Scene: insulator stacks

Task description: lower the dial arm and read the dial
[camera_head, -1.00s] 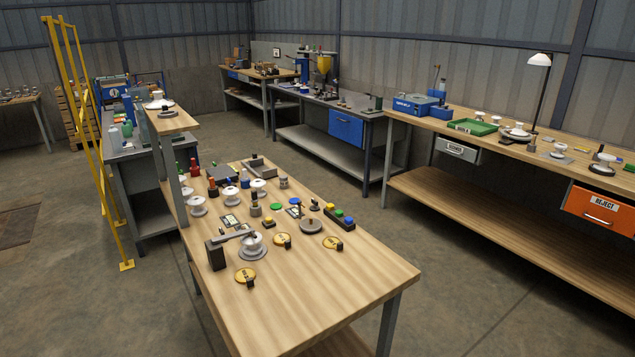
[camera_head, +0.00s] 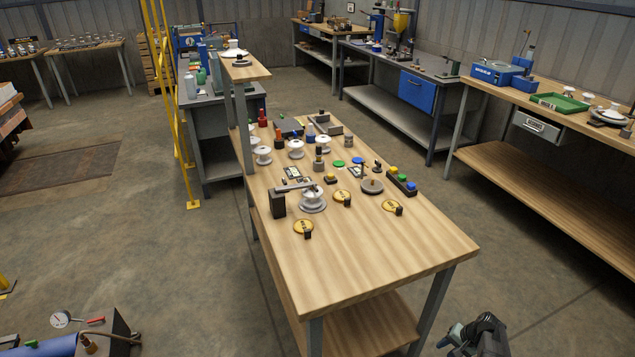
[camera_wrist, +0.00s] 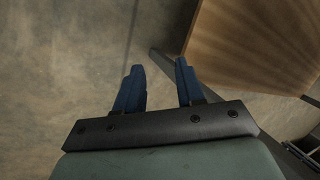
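On the near wooden bench, a dark post block (camera_head: 277,204) carries a grey arm (camera_head: 296,187). The arm reaches right, over a white insulator (camera_head: 313,198) on a round grey base; I cannot tell whether it touches. No dial face is readable on this arm. My gripper (camera_wrist: 159,66) is open in the wrist view, with two blue fingers apart and only floor and a bench edge beyond. In the head view a dark part of my arm (camera_head: 485,335) shows at the bottom right, below and off the bench's front right corner, well away from the grey arm.
Yellow tags (camera_head: 303,227) lie around the post and base. White insulators (camera_head: 296,149) and a button box (camera_head: 401,181) stand farther back. The bench's front (camera_head: 375,260) is bare. A round white gauge (camera_head: 60,319) shows at bottom left, beside a blue cylinder.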

